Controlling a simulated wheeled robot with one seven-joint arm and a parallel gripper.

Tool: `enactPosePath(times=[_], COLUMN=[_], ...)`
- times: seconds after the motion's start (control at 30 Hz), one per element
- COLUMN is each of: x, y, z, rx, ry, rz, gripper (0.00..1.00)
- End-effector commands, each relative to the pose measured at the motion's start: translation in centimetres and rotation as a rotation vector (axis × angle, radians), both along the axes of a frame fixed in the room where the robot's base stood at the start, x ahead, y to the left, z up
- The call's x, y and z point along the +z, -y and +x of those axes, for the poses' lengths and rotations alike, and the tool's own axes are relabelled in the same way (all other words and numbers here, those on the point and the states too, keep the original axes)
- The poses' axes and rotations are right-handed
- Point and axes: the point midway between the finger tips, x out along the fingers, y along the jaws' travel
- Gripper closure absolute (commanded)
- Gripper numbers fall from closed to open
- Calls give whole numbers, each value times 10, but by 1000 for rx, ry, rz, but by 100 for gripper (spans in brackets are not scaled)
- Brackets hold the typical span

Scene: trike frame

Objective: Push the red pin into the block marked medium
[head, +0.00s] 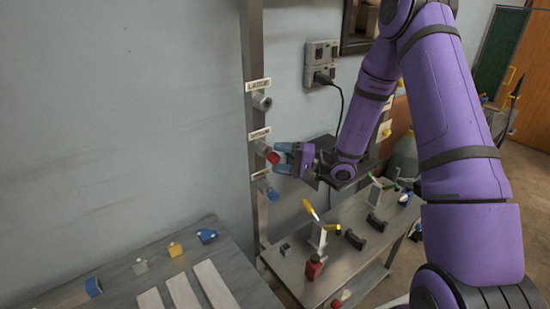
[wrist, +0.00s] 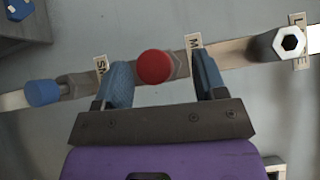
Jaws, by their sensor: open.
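The red pin (head: 273,157) sits at the middle block (head: 261,147) on the upright metal post, under the label that reads as medium. In the wrist view the red pin's round head (wrist: 154,67) faces the camera, with the block (wrist: 180,66) partly hidden behind it. My gripper (head: 284,158) is at the height of the red pin. In the wrist view my gripper (wrist: 163,82) has its blue fingers apart, one on each side of the red head, with gaps visible. How deep the pin sits cannot be told.
A blue pin (wrist: 42,92) sits at the small block. The post (head: 250,60) runs along the wall. A workbench (head: 345,262) with clamps and a red bottle (head: 314,267) stands below; a grey table (head: 225,265) is at left.

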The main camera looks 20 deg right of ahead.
Motion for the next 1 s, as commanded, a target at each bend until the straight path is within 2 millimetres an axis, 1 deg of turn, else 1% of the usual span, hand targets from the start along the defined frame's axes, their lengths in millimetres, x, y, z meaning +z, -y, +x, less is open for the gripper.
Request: enactPosePath(times=[0.03, 0.2, 0.3, 0.43, 0.6, 1.0], x=[0, -2, -3, -4, -4, -4], y=[9, 39, 54, 69, 78, 79], z=[-4, -19, -27, -35, -40, -41], rx=[-4, -5, -4, -2, -1, 0], ry=[-1, -1, -1, 0, 0, 0], rz=[0, 0, 1, 0, 1, 1], gripper=[35, 35, 35, 35, 35, 35])
